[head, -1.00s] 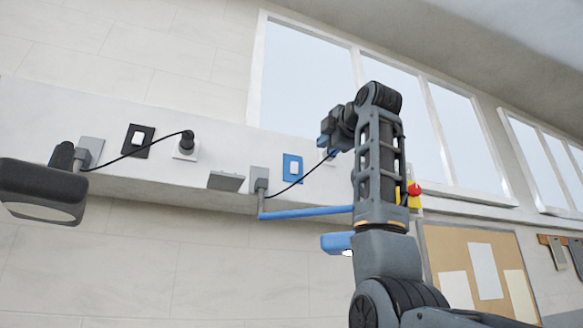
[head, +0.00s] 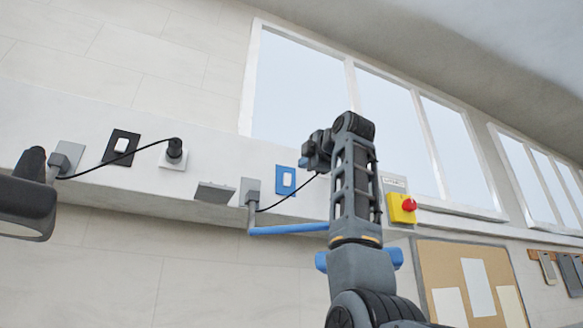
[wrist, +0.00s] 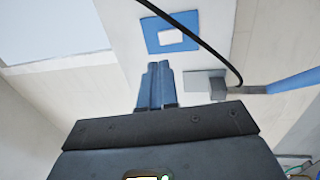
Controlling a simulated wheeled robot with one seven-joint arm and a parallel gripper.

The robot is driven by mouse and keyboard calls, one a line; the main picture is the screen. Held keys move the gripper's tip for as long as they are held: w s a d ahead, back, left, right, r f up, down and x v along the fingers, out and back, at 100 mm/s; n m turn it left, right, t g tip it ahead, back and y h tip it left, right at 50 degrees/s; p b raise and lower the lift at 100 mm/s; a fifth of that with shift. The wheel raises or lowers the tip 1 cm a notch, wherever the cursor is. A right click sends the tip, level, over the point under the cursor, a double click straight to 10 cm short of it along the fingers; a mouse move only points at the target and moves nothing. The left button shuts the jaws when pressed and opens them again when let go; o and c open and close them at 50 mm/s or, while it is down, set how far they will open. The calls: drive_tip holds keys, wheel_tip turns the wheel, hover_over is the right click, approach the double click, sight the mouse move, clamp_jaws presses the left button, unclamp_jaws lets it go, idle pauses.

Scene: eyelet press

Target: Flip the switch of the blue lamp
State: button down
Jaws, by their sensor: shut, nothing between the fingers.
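The blue switch plate (head: 279,187) with a white rocker is on the wall panel, right of the grey lamp mount (head: 250,190). In the wrist view the plate (wrist: 152,38) lies just beyond my fingertips; which way the rocker is tipped I cannot tell. My gripper (head: 303,162) is shut and empty, just up and right of the plate in the head view. Its blue fingers (wrist: 161,64) point at the plate, with contact not visible. The blue lamp arm (head: 288,229) runs right from the mount. The lamp's blue head (head: 397,257) is mostly hidden behind my arm.
A black cable (wrist: 213,52) crosses close to the blue plate in the wrist view. Left on the panel are a black switch plate (head: 110,148), a plug (head: 175,153) and a dark lamp (head: 28,205). A yellow box (head: 398,215) with a red button is right of my arm.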

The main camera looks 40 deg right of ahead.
sight(287, 173)
drive_tip(key=p+x, duration=0.4)
drive_tip(key=x, duration=0.5)
drive_tip(key=shift+w, duration=0.1)
